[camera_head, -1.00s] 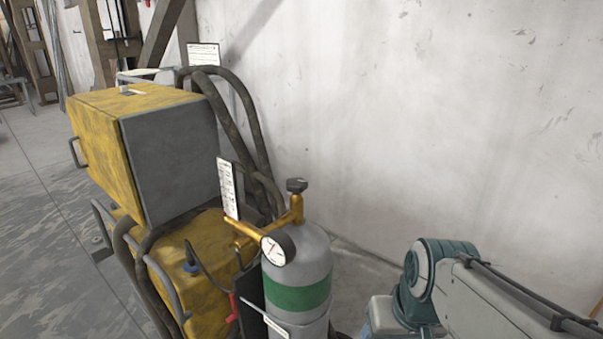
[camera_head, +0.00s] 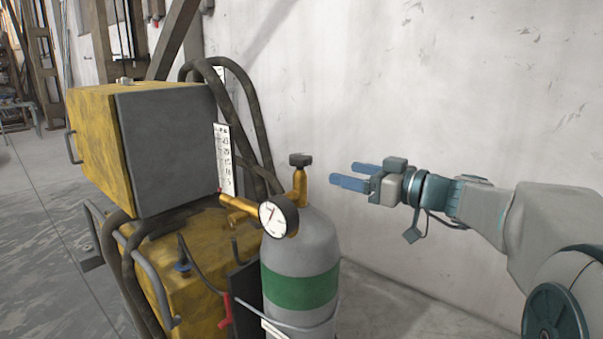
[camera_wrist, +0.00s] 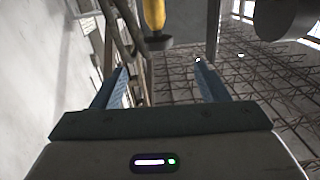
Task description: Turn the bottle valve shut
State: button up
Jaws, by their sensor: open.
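The grey gas bottle (camera_head: 303,255) with a green band stands upright in the head view. Its valve is a small black knob (camera_head: 300,159) on top of a brass stem (camera_head: 299,184). My gripper (camera_head: 343,174) is right of the knob, at nearly the same height in the picture, pointing left with a gap between. Its blue fingers are spread and empty. In the wrist view my gripper (camera_wrist: 160,78) also shows open. A dark knob (camera_wrist: 156,42) on a yellow stem appears beyond the fingertips, between the two fingers in the picture, and not touched.
A round pressure gauge (camera_head: 277,216) on a brass regulator sits left of the stem. A yellow machine (camera_head: 95,140) with a grey panel, thick hoses and a white label card (camera_head: 224,160) stands at left. The pale wall (camera_head: 450,80) is behind.

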aim_at(309, 161)
jog(key=x, duration=0.4)
jog(key=p+x, duration=0.1)
jog(key=x, duration=0.4)
jog(key=p+x, duration=0.1)
jog(key=x, duration=0.3)
jog(key=shift+w+a+r, duration=0.15)
jog(key=shift+w+r, duration=0.1)
jog(key=shift+w, duration=0.25)
jog(key=shift+c, duration=0.3)
jog(key=c, duration=0.9)
